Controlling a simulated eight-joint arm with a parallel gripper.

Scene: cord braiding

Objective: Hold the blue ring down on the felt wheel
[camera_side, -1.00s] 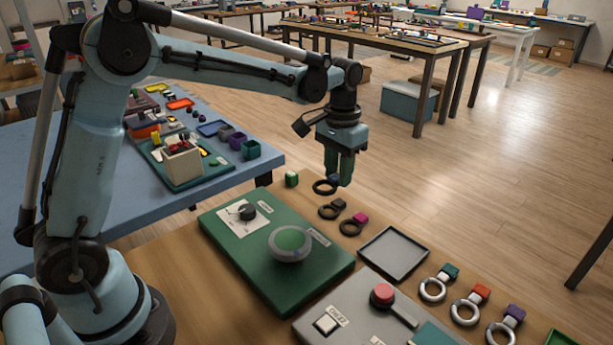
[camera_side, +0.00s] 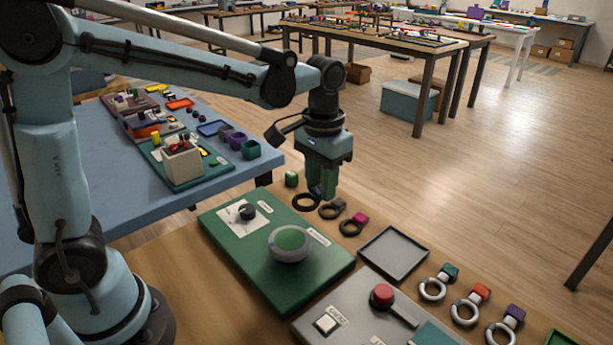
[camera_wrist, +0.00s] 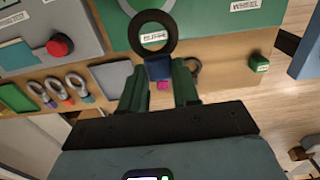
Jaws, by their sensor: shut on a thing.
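My gripper (camera_side: 321,190) is shut on the blue block of a black ring (camera_side: 306,202), at the far edge of the green board (camera_side: 235,253). In the wrist view the blue block (camera_wrist: 158,68) sits between my green jaws, and the black ring (camera_wrist: 152,35) points away from them. The ring is held in the air. The felt wheel appears to be the round disc with a green top and grey rim (camera_side: 290,243) on the green board. The ring is beyond the disc and apart from it. A little of the rim shows at the wrist view's top edge.
A small green block (camera_side: 291,179) stands behind. A dial (camera_side: 247,212) sits on the board. An empty grey tray (camera_side: 394,253), a red button (camera_side: 382,294) and several silver rings (camera_side: 465,312) are to the right.

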